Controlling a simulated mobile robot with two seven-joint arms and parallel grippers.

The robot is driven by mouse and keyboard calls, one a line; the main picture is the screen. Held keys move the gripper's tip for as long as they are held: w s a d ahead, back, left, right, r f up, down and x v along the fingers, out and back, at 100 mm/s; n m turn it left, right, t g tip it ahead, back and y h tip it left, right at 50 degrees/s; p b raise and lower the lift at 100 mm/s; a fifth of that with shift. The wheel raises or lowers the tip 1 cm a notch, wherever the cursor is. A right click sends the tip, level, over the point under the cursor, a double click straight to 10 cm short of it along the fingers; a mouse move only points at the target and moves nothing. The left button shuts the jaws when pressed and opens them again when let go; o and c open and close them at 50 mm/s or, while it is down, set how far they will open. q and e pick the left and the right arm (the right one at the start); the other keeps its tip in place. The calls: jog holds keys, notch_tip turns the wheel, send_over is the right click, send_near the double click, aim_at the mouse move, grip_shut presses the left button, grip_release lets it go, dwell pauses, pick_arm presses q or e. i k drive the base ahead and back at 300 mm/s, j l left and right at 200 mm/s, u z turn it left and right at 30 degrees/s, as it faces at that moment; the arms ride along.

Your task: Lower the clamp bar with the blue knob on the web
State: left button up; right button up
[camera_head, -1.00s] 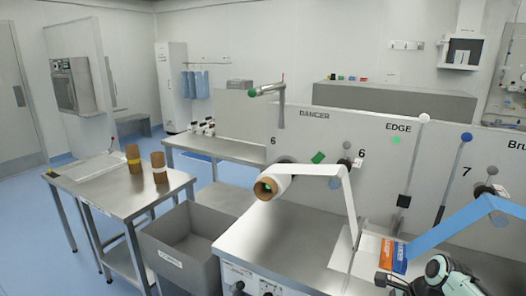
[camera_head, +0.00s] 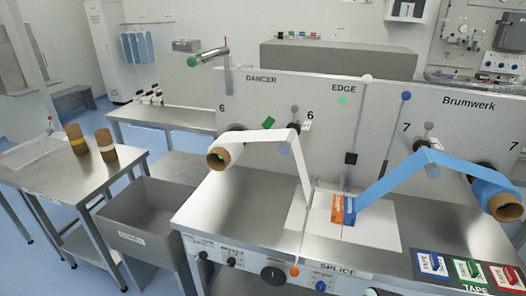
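The clamp bar with the blue knob (camera_head: 406,96) stands raised against the machine's back panel, its thin rod running down and slightly left behind the blue web. A similar bar with a white knob (camera_head: 366,78) stands upright to its left, with a black block low on its rod. The blue web (camera_head: 400,178) runs from the right roll down to the splice table. The white web (camera_head: 303,172) comes down from the left roll. Orange and blue pieces (camera_head: 343,210) lie at the splice area. Neither gripper can be made out in this view.
The splice table (camera_head: 260,215) has controls along its front. Tape boxes (camera_head: 466,270) sit at the front right. A blue roll (camera_head: 497,199) and a white roll (camera_head: 228,150) stick out from the panel. A grey bin (camera_head: 140,215) and a side table stand at left.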

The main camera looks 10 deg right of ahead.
aim_at(406, 95)
jog(key=z, duration=1.4)
